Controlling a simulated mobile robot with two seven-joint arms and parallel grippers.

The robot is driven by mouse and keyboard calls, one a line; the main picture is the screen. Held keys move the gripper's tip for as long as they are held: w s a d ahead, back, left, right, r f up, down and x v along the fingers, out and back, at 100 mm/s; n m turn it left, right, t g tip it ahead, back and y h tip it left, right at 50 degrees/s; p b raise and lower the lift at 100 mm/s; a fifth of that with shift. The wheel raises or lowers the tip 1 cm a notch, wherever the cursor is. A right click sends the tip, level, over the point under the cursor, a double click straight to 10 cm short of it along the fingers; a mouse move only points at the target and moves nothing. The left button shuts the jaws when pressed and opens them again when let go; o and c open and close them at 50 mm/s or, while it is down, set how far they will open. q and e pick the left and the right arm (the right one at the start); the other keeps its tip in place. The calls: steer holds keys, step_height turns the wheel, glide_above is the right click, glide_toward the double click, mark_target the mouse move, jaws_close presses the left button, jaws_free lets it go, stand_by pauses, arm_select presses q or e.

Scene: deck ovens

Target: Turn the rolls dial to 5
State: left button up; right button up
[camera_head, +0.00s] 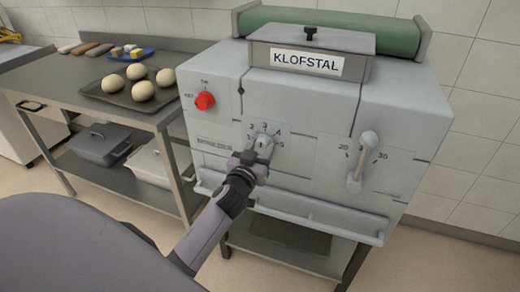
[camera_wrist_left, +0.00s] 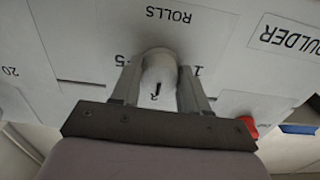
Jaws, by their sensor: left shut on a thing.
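The rolls dial (camera_head: 264,141) is a pale grey knob on the front of the grey KLOFSTAL machine (camera_head: 225,80). Numbers 2, 3, 4 and 5 show around it in the head view. My left gripper (camera_head: 259,150) is shut on this dial, its arm coming up from below. In the left wrist view the dial (camera_wrist_left: 159,70) sits between the two fingers of the left gripper (camera_wrist_left: 158,84), under an upside-down ROLLS label. A short black mark on the knob points near the middle of the scale, between 5 and 1; the nearest digit is hard to read. My right gripper is not in view.
A red knob (camera_head: 204,101) is at the dial's upper left. A grey lever dial (camera_head: 362,160) marked 20 and 30 is to the right. A ledge (camera_head: 300,216) runs below. At left, a table holds a dark tray (camera_head: 111,94) of dough balls.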

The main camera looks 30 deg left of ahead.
arm_select(q)
steer(key=m, duration=0.8)
steer(key=shift+m, duration=0.4)
steer(key=m, duration=0.4)
steer(key=shift+a+r+m, duration=0.1)
steer(key=shift+m, duration=0.2)
steer(key=m, duration=0.4)
steer(key=shift+m, duration=0.3)
steer(key=o, duration=1)
steer(key=shift+o, duration=0.2)
